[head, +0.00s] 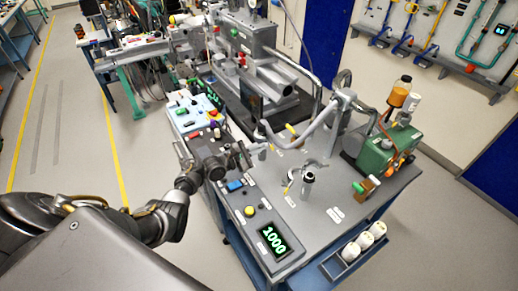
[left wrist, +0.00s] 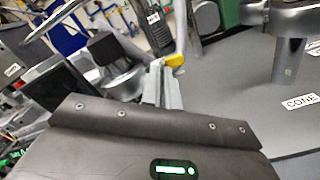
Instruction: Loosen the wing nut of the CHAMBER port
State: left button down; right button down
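My left gripper (head: 257,147) reaches in from the left over the near edge of the bench, beside the grey pipework. In the left wrist view its two fingers (left wrist: 163,86) lie close together and look shut. A small yellow part (left wrist: 174,60) shows just beyond the fingertips; I cannot tell whether they touch it. In the head view, small yellow parts sit on the pipework, one (head: 291,129) right of the gripper. I cannot make out which is the CHAMBER port's wing nut, and no CHAMBER label is readable. My right gripper is not in view.
The bench (head: 330,190) carries a green pump (head: 385,146) at right and a short upright metal cylinder (head: 307,185). A display (head: 274,241) reads 1000. A CONE label (left wrist: 301,102) lies on the bench top. A tray with white rolls (head: 363,244) hangs at the bench's right side.

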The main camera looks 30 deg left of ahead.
pick_arm(q)
jog(key=n, duration=0.6)
jog(key=shift+r, duration=0.1)
jog(key=shift+w+a, duration=0.1)
dwell(0.4)
jog(key=c, duration=1.6)
grip_release()
jog(key=shift+c, duration=0.2)
